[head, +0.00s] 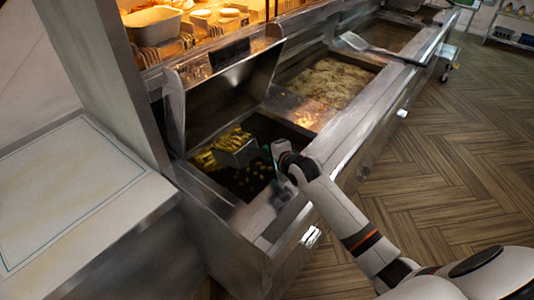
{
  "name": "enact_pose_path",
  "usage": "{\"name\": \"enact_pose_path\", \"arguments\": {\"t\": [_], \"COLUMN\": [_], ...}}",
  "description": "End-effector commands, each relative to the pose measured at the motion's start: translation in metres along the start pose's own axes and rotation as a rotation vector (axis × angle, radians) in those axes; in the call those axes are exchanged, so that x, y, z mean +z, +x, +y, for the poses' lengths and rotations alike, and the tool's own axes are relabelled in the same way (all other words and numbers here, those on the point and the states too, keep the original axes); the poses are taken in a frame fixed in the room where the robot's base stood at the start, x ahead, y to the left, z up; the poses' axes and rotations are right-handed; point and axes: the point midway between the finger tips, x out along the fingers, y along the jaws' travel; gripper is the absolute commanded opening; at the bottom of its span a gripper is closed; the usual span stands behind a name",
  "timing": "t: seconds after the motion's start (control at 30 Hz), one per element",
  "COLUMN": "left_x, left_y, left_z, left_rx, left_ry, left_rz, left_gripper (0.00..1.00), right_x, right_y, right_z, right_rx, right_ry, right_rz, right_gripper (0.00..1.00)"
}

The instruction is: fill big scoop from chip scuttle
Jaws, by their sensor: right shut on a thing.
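The chip scuttle (225,192) is the open dark well at the near end of the range, with yellow chips (207,160) heaped at its far left side and a few scattered on its dark floor. The big scoop (237,152) is a metal scoop inside the well, beside and partly over the heaped chips. My right gripper (272,150) is at the scoop's right end and is shut on it. The fingers and handle are small and partly hidden. I cannot tell how many chips are in the scoop. My left gripper is not in view.
A raised metal lid (226,68) stands behind the well. Frying vats with pale oil (332,82) lie farther along the range, with a long flat-headed tool (372,46) across them. A white-topped counter (70,190) is at left. The wooden floor (450,150) at right is clear.

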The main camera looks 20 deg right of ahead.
Motion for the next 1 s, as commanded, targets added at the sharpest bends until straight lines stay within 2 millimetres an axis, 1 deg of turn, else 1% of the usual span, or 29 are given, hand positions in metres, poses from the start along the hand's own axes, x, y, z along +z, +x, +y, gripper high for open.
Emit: {"name": "enact_pose_path", "arguments": {"t": [0.03,0.33,0.37,1.0], "left_x": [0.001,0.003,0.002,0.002], "left_y": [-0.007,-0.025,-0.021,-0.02], "left_z": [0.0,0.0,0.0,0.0], "left_rx": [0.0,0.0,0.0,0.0], "left_ry": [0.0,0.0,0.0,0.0], "left_rz": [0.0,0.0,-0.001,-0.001], "left_gripper": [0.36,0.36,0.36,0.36], "right_x": [0.0,0.003,0.004,0.015], "right_y": [-0.004,-0.02,-0.021,-0.061], "right_z": [0.006,0.02,0.017,0.032], "right_rx": [0.007,0.036,0.045,0.225], "right_ry": [0.002,0.013,0.016,0.078], "right_rz": [0.002,0.008,0.01,0.047], "right_gripper": [0.0,0.0,0.0,0.0]}}
